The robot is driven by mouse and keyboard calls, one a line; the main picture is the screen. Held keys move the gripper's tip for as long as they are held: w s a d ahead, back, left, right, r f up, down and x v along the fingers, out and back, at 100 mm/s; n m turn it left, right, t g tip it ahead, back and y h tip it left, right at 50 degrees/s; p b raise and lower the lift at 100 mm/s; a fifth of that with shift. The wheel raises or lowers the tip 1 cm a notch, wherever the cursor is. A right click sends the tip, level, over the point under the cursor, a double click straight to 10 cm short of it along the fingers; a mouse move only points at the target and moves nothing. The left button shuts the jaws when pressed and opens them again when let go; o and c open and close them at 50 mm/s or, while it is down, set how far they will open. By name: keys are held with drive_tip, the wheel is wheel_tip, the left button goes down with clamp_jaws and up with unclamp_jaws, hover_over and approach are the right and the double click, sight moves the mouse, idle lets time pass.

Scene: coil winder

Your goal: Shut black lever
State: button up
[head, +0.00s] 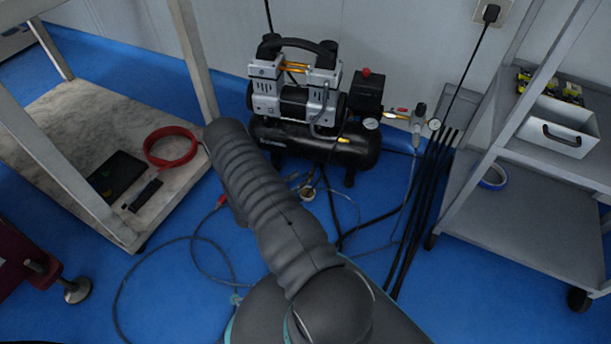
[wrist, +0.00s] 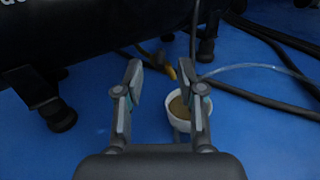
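A small brass-yellow fitting (wrist: 171,73) shows under the black tank in the wrist view, just beyond and between my fingertips. A dark narrow piece (wrist: 151,57) runs beside it at its upper left; I cannot tell for sure whether it is the black lever or how it is turned. My gripper (wrist: 160,74) is open and empty, its two fingers apart and pointing toward the fitting. A white cup (wrist: 171,124) with brown contents stands on the floor below the fitting, partly behind the right finger. In the head view my arm hides the gripper.
The air compressor (head: 318,140) stands by the wall, its tank on black feet. Hoses and black cables (head: 425,200) lie on the blue floor to its right. A grey cart (head: 520,215) stands right; a table with a marble-like lower shelf (head: 75,130) stands left.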

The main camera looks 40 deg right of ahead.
sight(305, 174)
drive_tip(key=shift+d, duration=1.95)
drive_tip(key=shift+c, duration=0.2)
clamp_jaws()
